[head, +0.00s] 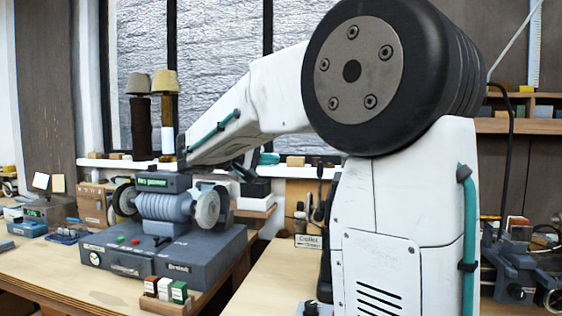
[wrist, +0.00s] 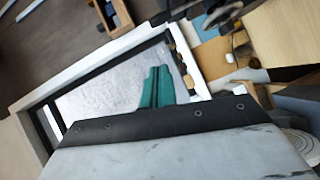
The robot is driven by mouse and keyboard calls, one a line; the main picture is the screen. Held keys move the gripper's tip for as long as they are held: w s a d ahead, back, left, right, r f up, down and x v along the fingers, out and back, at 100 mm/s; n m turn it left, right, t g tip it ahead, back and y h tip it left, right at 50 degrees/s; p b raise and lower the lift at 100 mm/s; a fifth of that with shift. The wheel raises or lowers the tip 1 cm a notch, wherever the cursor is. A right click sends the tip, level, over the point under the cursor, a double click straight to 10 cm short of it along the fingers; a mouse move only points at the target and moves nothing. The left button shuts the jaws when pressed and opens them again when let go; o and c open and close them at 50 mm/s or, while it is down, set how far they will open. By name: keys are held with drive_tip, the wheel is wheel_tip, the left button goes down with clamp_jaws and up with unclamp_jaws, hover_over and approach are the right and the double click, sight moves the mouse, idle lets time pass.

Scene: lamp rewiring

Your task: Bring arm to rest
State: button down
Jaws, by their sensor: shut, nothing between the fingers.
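My gripper (wrist: 158,84) shows in the wrist view as two teal fingers side by side, closed together with nothing held. Its fingers stand out in front of a light window pane in that view. In the head view my white arm is bent, with its large black joint high at the right and a link reaching down to the left. The gripper's fingers are mostly hidden behind my arm there, and I cannot make them out clearly.
A grey bench grinder (head: 166,205) on a dark base box (head: 165,258) stands on the wooden bench (head: 50,271) at left, near my arm's link. Small boxes (head: 164,289) sit in front. Two lamps with tan shades (head: 163,81) stand behind. More equipment (head: 520,268) is at right.

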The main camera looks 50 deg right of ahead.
drive_tip(key=shift+a, duration=0.3)
idle(0.4)
drive_tip(key=s+a+f+n+y, duration=0.1)
drive_tip(key=s+a+f+y, duration=0.25)
drive_tip(key=f, duration=0.35)
drive_tip(key=s+a+f+n+y, duration=0.1)
drive_tip(key=s+a+f+y, duration=0.1)
drive_tip(key=s+f+y, duration=0.3)
drive_tip(key=s+a+f+t+y, duration=0.1)
drive_tip(key=s+a+f+y, duration=0.3)
drive_tip(key=s+a, duration=0.4)
drive_tip(key=s+a+f+n+t+y, duration=0.1)
drive_tip(key=s+a+f+y, duration=0.3)
drive_tip(key=s+a+f, duration=0.3)
drive_tip(key=s+a, duration=0.2)
drive_tip(key=a, duration=0.2)
drive_tip(key=shift+s+a+f, duration=0.15)
drive_tip(key=shift+s+a, duration=0.1)
drive_tip(key=shift+a, duration=0.05)
